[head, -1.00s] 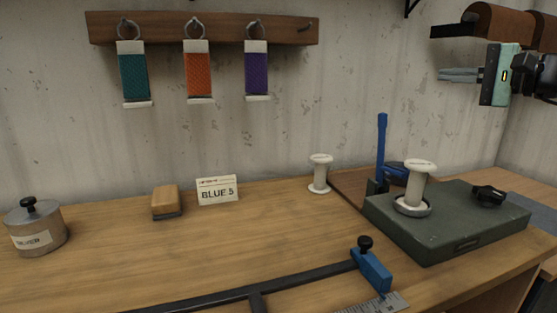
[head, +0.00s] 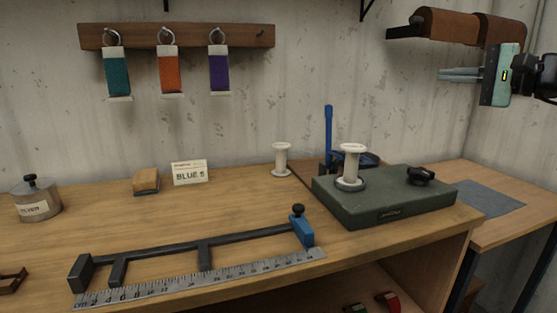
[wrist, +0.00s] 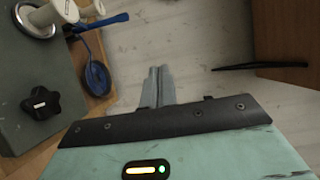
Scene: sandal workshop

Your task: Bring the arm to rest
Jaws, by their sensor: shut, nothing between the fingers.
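My gripper (head: 441,75) is at the upper right of the head view, held in the air in front of the wall, above the bench's right end. Its grey fingers point left and lie close together. In the wrist view the fingers (wrist: 157,86) also show side by side, shut and with nothing between them. The fingers appear clear of everything around them. The rest of my arm is cut off at the right edge of the head view.
Below the gripper stands a dark green box (head: 384,205) with a white spool (head: 351,165) and black knob (head: 421,176). A blue upright tool (head: 328,135) is behind it. Brown rolls (head: 455,28) hang above the gripper. A steel ruler (head: 200,278) lies in front.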

